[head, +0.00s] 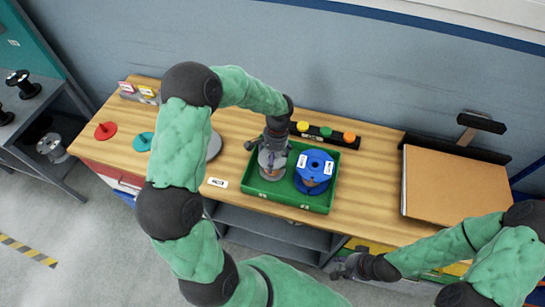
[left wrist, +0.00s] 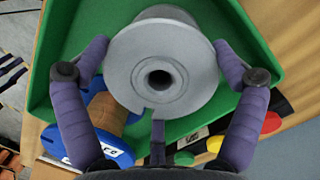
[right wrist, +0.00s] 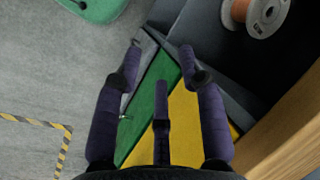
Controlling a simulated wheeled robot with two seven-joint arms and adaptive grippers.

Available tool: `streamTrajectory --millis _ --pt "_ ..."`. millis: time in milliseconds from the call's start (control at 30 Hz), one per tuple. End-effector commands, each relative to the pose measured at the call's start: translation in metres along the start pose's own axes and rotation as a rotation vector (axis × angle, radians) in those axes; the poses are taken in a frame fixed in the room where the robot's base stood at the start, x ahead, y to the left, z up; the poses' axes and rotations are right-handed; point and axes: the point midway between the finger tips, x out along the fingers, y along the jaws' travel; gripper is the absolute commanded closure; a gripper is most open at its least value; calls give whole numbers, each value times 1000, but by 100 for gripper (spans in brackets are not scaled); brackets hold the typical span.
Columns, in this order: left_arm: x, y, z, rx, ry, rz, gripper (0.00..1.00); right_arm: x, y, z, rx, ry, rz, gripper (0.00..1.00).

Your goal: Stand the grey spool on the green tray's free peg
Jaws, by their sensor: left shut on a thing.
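The grey spool (left wrist: 160,38) is between the fingers of my left gripper (left wrist: 160,58), which is shut on its rim. In the head view my left gripper (head: 274,142) reaches down over the left half of the green tray (head: 262,190), and its fingers partly cover the spool. A blue spool with a copper-coloured winding (head: 314,165) stands in the tray's right half. The free peg is hidden under the grey spool, and I cannot tell whether the spool is seated. My right gripper (head: 345,268) is open and empty below the table's front edge; its fingers (right wrist: 160,58) are spread in the right wrist view.
A black strip with coloured knobs (head: 325,134) lies behind the tray. A red disc (head: 105,130) and a teal disc (head: 143,141) lie at the left. A large cardboard box (head: 455,185) stands at the right. The tabletop between tray and box is clear.

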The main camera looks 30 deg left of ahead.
Motion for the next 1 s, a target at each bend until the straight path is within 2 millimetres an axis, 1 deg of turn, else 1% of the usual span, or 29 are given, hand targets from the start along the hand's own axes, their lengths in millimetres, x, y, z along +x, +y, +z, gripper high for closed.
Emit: streamTrajectory --millis 267,300,333,633,733,867,1000 --pt "0 0 0 0 2 0 65 0 0 0 0 0 0 60" --pt "0 0 0 0 2 0 3 0 0 0 0 0 0 60" --pt "0 0 0 0 2 0 0 0 0 0 0 0 0 60" --pt "2 0 0 1 -2 1 0 0 0 0 0 0 0 60" --pt "-2 0 0 0 0 0 0 0 0 0 0 0 0 60" --pt "-17 0 -1 -1 3 0 0 0 0 0 0 0 0 60" --pt "-44 0 -1 0 6 -1 0 0 0 0 0 0 0 60"
